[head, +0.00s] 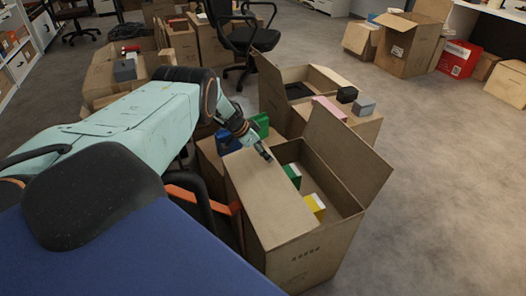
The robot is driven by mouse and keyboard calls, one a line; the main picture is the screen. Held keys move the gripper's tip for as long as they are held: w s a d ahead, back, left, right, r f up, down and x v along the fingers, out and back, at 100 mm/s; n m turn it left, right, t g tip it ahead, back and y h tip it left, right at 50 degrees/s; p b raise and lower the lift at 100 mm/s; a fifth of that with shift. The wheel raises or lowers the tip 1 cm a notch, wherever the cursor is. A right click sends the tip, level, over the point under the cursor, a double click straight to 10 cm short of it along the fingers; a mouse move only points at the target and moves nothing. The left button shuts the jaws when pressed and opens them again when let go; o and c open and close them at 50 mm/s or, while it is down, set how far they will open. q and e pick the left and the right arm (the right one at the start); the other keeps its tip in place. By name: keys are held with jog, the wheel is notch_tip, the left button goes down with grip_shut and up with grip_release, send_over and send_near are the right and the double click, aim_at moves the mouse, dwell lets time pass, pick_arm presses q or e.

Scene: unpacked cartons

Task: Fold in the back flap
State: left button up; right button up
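An open carton (303,265) stands on the floor in front of me, with green and yellow-and-white boxes (315,205) inside. One large flap (347,150) stands raised and leans outward at its far right side. Another flap (262,208) lies as a broad, nearly flat panel along its left side. I cannot tell for certain which is the back flap. My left gripper (265,154) is at the far end of the left panel, close to the opening. Contact is unclear, and its fingers are too small to read. My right gripper is not in view.
Another open carton (368,130) with pink and dark items stands just behind. A carton with blue and green items (228,140) is behind my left gripper. An office chair (248,40) and more cartons stand farther back. The floor (440,200) at right is clear.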

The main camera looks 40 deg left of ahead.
pick_arm(q)
jog(key=shift+w+d+f+g+b, duration=0.15)
jog(key=shift+w+d+f+b, duration=0.1)
jog(key=shift+w+b, duration=0.15)
jog(key=shift+w+d+f+g+b, duration=0.15)
jog(key=shift+w+d+f+b, duration=0.1)
jog(key=shift+w, duration=0.15)
jog(key=shift+w+f+g+y+b, duration=0.1)
jog(key=shift+f+g+y+b, duration=0.2)
jog(key=shift+y+b, duration=0.1)
jog(key=o, duration=1.6)
jog(key=shift+a+f, duration=0.1)
jog(key=shift+f, duration=0.25)
jog(key=shift+o, duration=0.2)
jog(key=shift+s, duration=0.25)
